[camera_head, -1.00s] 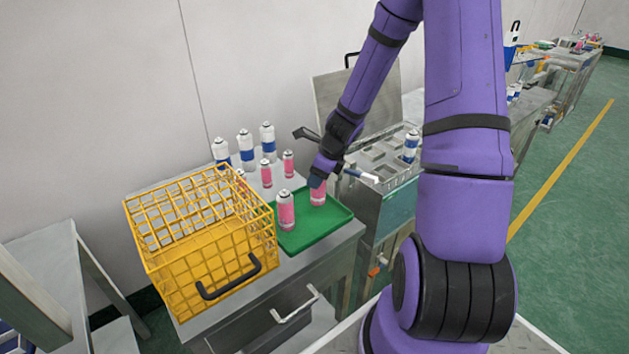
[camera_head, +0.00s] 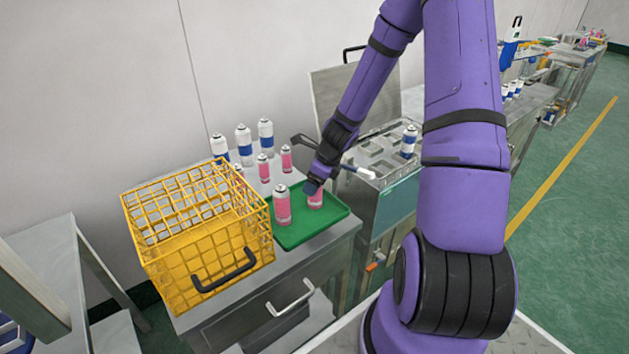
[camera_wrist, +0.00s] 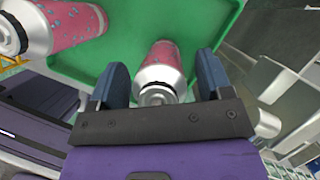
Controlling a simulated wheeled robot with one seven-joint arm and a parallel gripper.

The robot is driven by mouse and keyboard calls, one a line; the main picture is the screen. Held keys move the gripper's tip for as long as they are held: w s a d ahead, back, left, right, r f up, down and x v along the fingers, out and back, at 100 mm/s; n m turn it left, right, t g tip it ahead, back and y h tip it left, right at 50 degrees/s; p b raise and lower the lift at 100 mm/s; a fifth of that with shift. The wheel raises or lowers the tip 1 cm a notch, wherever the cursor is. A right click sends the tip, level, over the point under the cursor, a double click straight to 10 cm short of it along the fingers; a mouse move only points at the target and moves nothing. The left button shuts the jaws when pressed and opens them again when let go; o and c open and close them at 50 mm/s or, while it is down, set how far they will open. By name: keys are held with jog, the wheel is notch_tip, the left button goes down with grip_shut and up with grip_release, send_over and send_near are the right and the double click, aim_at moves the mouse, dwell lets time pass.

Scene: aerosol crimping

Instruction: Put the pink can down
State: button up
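The pink can (camera_wrist: 165,58) is between my gripper's fingers, silver top toward the wrist camera. In the head view the pink can (camera_head: 315,200) looks upright on the green tray (camera_head: 318,224), under my gripper (camera_head: 314,187), which hides its top. In the wrist view the two blue fingers of my gripper (camera_wrist: 161,82) stand on either side of the can's top, with a narrow gap showing, so it looks open around the can. A second pink can (camera_head: 283,206) stands on the tray to the left.
A yellow wire crate (camera_head: 200,235) with a black handle stands left of the tray. A metal machine (camera_head: 380,190) with square pockets is to the right. The tray's front is clear.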

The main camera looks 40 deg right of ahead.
jog(key=v, duration=1.2)
jog(key=s+a+r+n, duration=0.2)
jog(key=a+r+n, duration=0.4)
jog(key=r+n, duration=0.15)
jog(key=s+a+r+n+h, duration=0.1)
jog(key=s+a+r+n, duration=0.3)
jog(key=s+r+n, duration=0.4)
jog(key=s+a+r+n+t+h, duration=0.1)
jog(key=s+a+r+n, duration=0.4)
jog(key=s+r+n, duration=0.4)
jog(key=s+n, duration=0.3)
jog(key=n, duration=0.1)
jog(key=shift+s+a+t+h, duration=0.3)
jog(key=shift+s, duration=0.1)
jog(key=shift+r, duration=0.1)
